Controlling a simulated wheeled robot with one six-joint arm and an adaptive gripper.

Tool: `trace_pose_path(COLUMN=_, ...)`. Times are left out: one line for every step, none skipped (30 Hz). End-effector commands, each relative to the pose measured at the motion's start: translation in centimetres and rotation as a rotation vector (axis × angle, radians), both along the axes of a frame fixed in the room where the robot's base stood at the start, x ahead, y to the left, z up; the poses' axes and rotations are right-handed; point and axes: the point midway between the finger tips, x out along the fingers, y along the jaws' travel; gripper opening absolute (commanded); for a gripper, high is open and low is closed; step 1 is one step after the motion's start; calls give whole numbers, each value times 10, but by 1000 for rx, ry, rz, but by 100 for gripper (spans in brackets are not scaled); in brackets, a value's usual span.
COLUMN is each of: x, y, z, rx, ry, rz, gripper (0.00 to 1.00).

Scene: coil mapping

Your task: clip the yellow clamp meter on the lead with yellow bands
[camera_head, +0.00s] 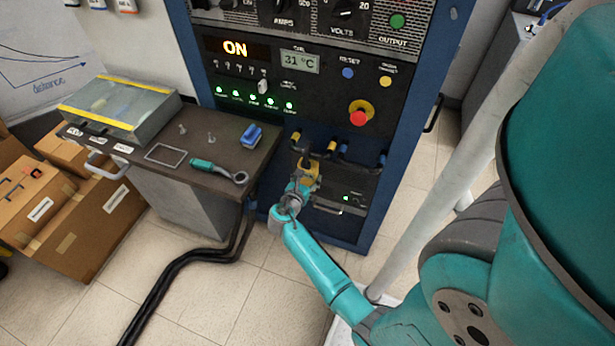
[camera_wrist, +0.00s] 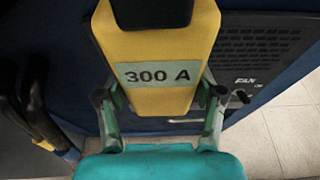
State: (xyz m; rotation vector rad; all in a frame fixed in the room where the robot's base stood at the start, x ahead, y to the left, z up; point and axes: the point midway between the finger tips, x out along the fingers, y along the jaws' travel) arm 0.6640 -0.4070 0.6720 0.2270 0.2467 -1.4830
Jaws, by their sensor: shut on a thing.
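My gripper (camera_head: 303,188) is shut on the yellow clamp meter (camera_head: 311,170) in front of the rack. In the wrist view my fingers (camera_wrist: 160,115) grip both sides of the clamp meter (camera_wrist: 165,50), which has a "300 A" label. Its dark upper part runs out of the top of that view. In the head view the clamp meter is just below a black lead with yellow bands (camera_head: 331,147) at the rack's lower front. I cannot tell whether its jaws are around that lead or only close to it.
More black leads (camera_head: 360,161) with colored bands loop to the right. Black cables (camera_wrist: 32,105) with yellow and blue bands show at left in the wrist view. A cart (camera_head: 215,166) with a blue item and a teal-handled tool stands left. Thick cables (camera_head: 165,280) cross the floor.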

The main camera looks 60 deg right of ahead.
Motion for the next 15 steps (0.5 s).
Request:
trace_pose_path(x=0, y=0, z=1, rx=-1, ry=-1, rz=0, gripper=21)
trace_pose_path(x=0, y=0, z=1, rx=-1, ry=-1, rz=0, gripper=21)
trace_pose_path(x=0, y=0, z=1, rx=-1, ry=-1, rz=0, gripper=21)
trace_pose_path(x=0, y=0, z=1, rx=-1, ry=-1, rz=0, gripper=76)
trace_pose_path(x=0, y=0, z=1, rx=-1, ry=-1, rz=0, gripper=83)
trace_pose_path(x=0, y=0, z=1, rx=-1, ry=-1, rz=0, gripper=93)
trace_pose_path(x=0, y=0, z=1, rx=-1, ry=-1, rz=0, gripper=98)
trace_pose_path(x=0, y=0, z=1, rx=-1, ry=-1, rz=0, gripper=98)
trace_pose_path(x=0, y=0, z=0, rx=-1, ry=0, rz=0, gripper=98)
trace_pose_path(x=0, y=0, z=0, rx=-1, ry=0, rz=0, gripper=98)
trace_pose_path(x=0, y=0, z=0, rx=0, ry=0, rz=0, gripper=98)
trace_pose_path(x=0, y=0, z=0, rx=0, ry=0, rz=0, gripper=98)
trace_pose_path(x=0, y=0, z=0, rx=0, ry=0, rz=0, gripper=98)
trace_pose_path(x=0, y=0, z=0, rx=0, ry=0, rz=0, gripper=98)
trace_pose_path(x=0, y=0, z=0, rx=1, ry=0, rz=0, gripper=98)
